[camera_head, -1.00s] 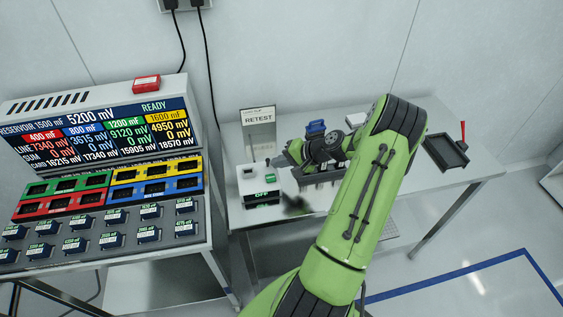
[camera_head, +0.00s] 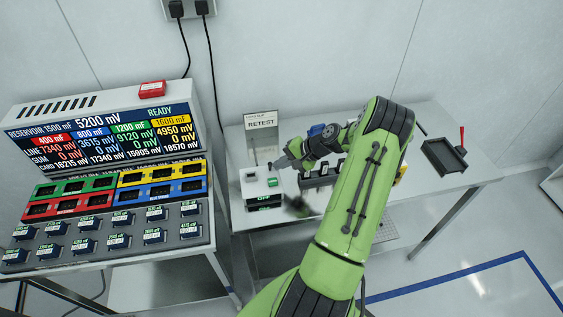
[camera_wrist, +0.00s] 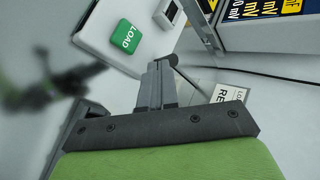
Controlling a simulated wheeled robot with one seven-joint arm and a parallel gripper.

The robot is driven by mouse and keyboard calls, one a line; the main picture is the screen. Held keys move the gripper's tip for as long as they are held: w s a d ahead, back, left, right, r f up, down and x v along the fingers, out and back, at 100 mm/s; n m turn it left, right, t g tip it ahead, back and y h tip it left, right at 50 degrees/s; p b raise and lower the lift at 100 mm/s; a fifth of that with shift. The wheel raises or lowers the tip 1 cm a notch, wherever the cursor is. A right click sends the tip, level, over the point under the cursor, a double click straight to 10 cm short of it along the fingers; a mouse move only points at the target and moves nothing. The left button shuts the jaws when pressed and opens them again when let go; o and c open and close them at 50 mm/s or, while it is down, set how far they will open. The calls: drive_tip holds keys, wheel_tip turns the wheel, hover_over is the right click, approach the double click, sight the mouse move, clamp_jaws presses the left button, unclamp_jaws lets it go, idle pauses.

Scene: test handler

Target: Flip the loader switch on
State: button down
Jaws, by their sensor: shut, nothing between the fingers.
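The loader (camera_head: 250,188) is a small white box at the left end of the bench, with a green LOAD button (camera_head: 272,182) and a front display (camera_head: 264,199) that appears to read OFF. The button also shows at the upper left of the wrist view (camera_wrist: 125,37). My gripper (camera_head: 277,163) is shut and empty above the back right of the box. In the wrist view its fingertips (camera_wrist: 160,66) are together, beside a thin grey rod with a round end (camera_wrist: 188,78), probably the switch lever. I cannot tell whether they touch.
A RETEST sign (camera_head: 261,124) stands behind the loader. A dark rack (camera_head: 318,178) is right of it, partly hidden by my arm. A black tray (camera_head: 442,157) lies further right. A console (camera_head: 105,195) with a large display stands to the left.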

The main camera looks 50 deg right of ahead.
drive_tip(key=shift+w+d+r+m+g+y+p, duration=0.15)
drive_tip(key=shift+w+d+m+g+y+p, duration=0.45)
drive_tip(key=shift+w+g+p, duration=0.45)
drive_tip(key=shift+s, duration=0.15)
drive_tip(key=shift+r+t+p, duration=0.25)
drive_tip(key=shift+r+p, duration=0.45)
drive_tip(key=shift+r, duration=0.2)
